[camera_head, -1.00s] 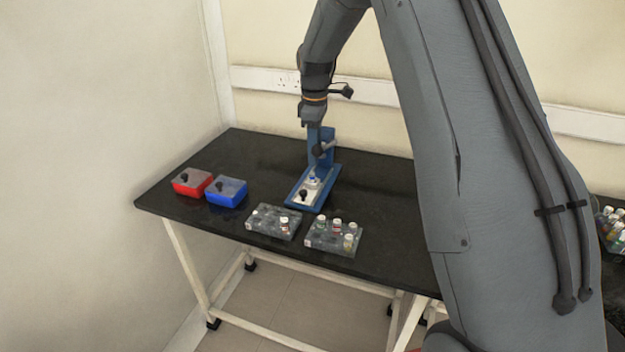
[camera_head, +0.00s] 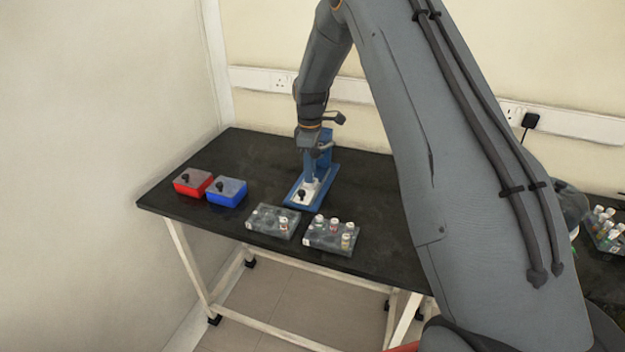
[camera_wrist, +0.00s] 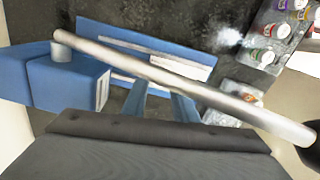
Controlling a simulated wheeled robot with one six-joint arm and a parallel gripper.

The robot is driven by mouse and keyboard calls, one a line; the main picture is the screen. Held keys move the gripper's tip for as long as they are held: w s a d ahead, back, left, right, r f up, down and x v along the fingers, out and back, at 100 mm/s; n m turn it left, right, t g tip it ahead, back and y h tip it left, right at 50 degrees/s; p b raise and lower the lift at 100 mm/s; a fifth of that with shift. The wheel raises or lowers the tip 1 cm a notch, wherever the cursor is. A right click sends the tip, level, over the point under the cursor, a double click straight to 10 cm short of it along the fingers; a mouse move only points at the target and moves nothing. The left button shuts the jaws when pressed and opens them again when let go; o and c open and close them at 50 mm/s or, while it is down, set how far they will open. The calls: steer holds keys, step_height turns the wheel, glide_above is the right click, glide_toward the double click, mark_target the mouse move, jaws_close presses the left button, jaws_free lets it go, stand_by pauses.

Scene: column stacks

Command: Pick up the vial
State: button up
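A blue press-like device (camera_head: 325,170) with a pale base plate stands on the black table. My gripper (camera_head: 309,176) is lowered over that plate, close in front of the device's upright. The spot where a small white-and-blue vial stood a second ago is now covered by my gripper, so the vial is hidden. In the wrist view my two fingers (camera_wrist: 160,100) stand apart, and a metal lever rod crosses the view over their tips. I cannot make out a vial between them.
Two grey racks, left (camera_head: 273,221) and right (camera_head: 331,237), hold vials near the front edge. A red box (camera_head: 192,182) and a blue box (camera_head: 227,191) stand at the left. The device's metal lever (camera_wrist: 190,88) passes close to my fingers. Another rack of vials is at far right.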

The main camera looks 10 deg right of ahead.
jaws_close()
